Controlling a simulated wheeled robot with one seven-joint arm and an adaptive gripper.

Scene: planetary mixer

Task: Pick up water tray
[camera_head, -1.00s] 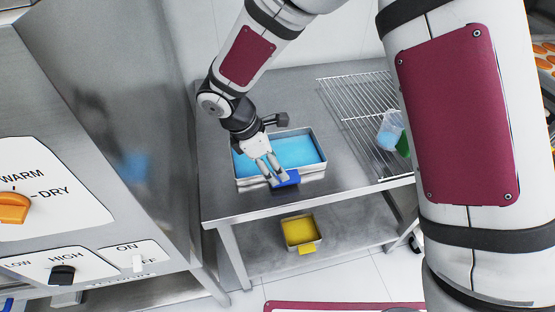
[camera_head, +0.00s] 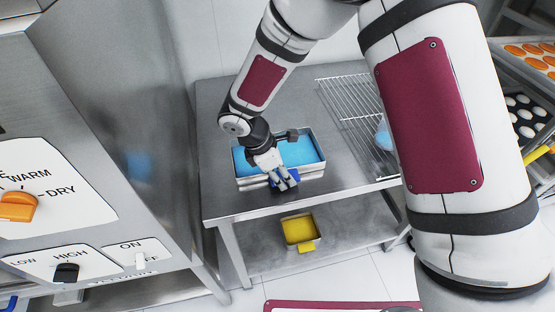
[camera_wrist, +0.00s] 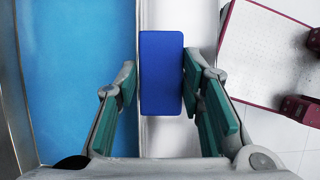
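The water tray (camera_head: 313,173) is a metal tray of blue water on the steel table near its front edge; its water (camera_wrist: 80,70) shows at the left of the wrist view. A blue handle (camera_wrist: 161,72) sits on the tray's front side. My gripper (camera_head: 287,181) is over that side, partly hiding the handle in the head view. In the wrist view, the gripper's fingers (camera_wrist: 161,88) are open, one on each side of the handle. A gap shows at the left finger; contact at the right finger is unclear.
A wire rack (camera_head: 350,110) lies on the table to the right, with a bluish container (camera_head: 383,136) on it. A yellow bin (camera_head: 300,230) stands on the lower shelf. A large steel machine (camera_head: 110,110) with knobs stands at the left.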

